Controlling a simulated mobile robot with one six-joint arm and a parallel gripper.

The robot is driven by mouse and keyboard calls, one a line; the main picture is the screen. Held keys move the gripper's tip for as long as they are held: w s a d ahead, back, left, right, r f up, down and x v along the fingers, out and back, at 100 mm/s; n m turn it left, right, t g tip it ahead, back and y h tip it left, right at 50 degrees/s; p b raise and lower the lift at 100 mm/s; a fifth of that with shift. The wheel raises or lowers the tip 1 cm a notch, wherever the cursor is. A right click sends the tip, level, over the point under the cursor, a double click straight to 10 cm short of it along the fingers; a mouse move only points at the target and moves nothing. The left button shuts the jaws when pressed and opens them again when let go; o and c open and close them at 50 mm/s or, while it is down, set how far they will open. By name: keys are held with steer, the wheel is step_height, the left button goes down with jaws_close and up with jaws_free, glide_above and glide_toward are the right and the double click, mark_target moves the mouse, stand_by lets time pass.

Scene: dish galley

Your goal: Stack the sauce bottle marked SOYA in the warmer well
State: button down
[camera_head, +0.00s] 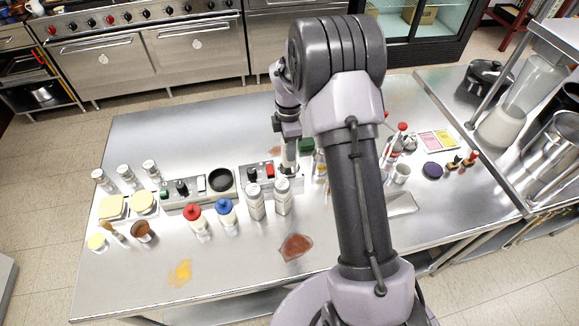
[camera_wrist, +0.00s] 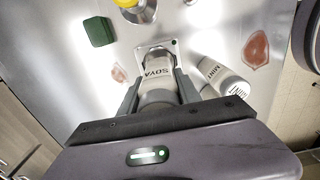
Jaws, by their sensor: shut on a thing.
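The sauce bottle marked SOYA (camera_wrist: 157,72) is pale with a grey end and is held between the two fingers of my gripper (camera_wrist: 158,98) in the wrist view. A metal square plate with corner screws (camera_wrist: 174,43), which looks like the warmer well, shows right around the far end of the bottle. I cannot tell whether the bottle is inside it or above it. In the head view my gripper (camera_head: 289,160) is low over the right end of the warmer row (camera_head: 243,177), partly hidden by my arm.
Two white bottles, one marked MINT (camera_wrist: 212,70), stand close beside the held bottle; they show in the head view (camera_head: 283,197) too. A green block (camera_wrist: 99,31) and red sauce stains (camera_wrist: 256,50) lie nearby. Red and blue capped bottles (camera_head: 226,212) stand left. The front table is mostly clear.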

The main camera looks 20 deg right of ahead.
steer(key=shift+f+b, duration=0.75)
steer(key=shift+f, duration=2.8)
steer(key=c, duration=0.9)
jaws_free()
steer(key=shift+o, duration=0.2)
step_height(320, 180, up, 13)
steer(key=p, duration=0.3)
steer(key=shift+r, duration=0.1)
steer(key=s+a+r+m+t, duration=0.2)
steer(key=s+a+r+m, duration=0.3)
steer(key=s+r, duration=0.3)
steer(key=s+a+r+m+t, duration=0.1)
steer(key=s+a+r+m, duration=0.45)
steer(key=r, duration=0.45)
steer(key=s+a+r+m+t+y, duration=0.1)
steer(key=s+a+m, duration=0.3)
steer(key=s+m, duration=0.5)
steer(key=s+t+y, duration=0.1)
steer(key=s, duration=0.4)
steer(key=shift+s+a+r+m+t, duration=0.15)
steer(key=shift+s+r+m+t, duration=0.2)
steer(key=shift+t, duration=0.05)
